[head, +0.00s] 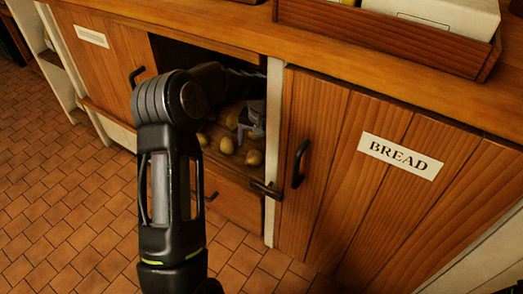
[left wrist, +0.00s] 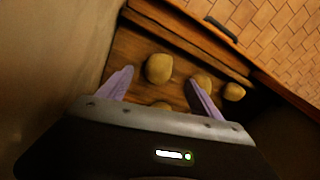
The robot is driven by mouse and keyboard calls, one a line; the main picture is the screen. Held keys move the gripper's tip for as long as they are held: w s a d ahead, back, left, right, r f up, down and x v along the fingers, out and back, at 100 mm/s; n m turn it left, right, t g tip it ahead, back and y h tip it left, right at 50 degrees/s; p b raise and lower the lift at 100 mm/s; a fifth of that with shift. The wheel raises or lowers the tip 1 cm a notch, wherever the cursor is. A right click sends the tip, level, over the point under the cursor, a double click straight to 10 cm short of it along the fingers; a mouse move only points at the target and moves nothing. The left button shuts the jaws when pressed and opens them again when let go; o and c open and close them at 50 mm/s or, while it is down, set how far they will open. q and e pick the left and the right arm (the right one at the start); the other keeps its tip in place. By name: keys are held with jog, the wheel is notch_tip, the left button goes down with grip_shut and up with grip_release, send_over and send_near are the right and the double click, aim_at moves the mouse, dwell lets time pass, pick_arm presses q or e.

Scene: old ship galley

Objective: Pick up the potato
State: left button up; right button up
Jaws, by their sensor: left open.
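Several potatoes lie on the wooden shelf (head: 218,157) inside the open cupboard, among them one potato (head: 227,146) left of my gripper and another potato (head: 254,157) near the shelf's front right. My left gripper (head: 250,128) reaches into the cupboard and points down, open, above the shelf. In the left wrist view, the open fingers (left wrist: 160,80) spread with a potato (left wrist: 159,68) ahead of the gap between them. A second potato (left wrist: 201,82) is partly hidden by the right finger, and a third potato (left wrist: 234,91) lies farther right. I cannot tell whether a finger touches any potato. My right gripper is not in view.
The cupboard opening is bounded by a pale post (head: 272,150) on the right and the wooden counter (head: 330,62) above. A closed door marked BREAD (head: 340,190) has a dark handle (head: 299,163). A drawer (head: 230,202) is below. A wooden tray (head: 400,30) stands on the counter.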

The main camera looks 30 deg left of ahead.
aim_at(255, 155)
pick_arm(q)
jog(key=shift+w, duration=0.35)
pick_arm(e)
jog(key=shift+w, duration=0.4)
pick_arm(q)
jog(key=shift+a+f+b, duration=0.2)
jog(key=shift+f+b, duration=0.3)
jog(key=shift+f, duration=0.7)
pick_arm(e)
jog(key=shift+f, duration=0.5)
pick_arm(q)
jog(key=f, duration=0.1)
jog(key=f+b, duration=0.1)
jog(key=f, duration=0.1)
jog(key=f+b, duration=0.1)
jog(key=f, duration=0.1)
jog(key=shift+w+a, duration=0.2)
jog(key=shift+a, duration=0.2)
pick_arm(e)
jog(key=shift+w+f, duration=0.2)
jog(key=shift+f, duration=0.85)
pick_arm(q)
jog(key=c, duration=1.5)
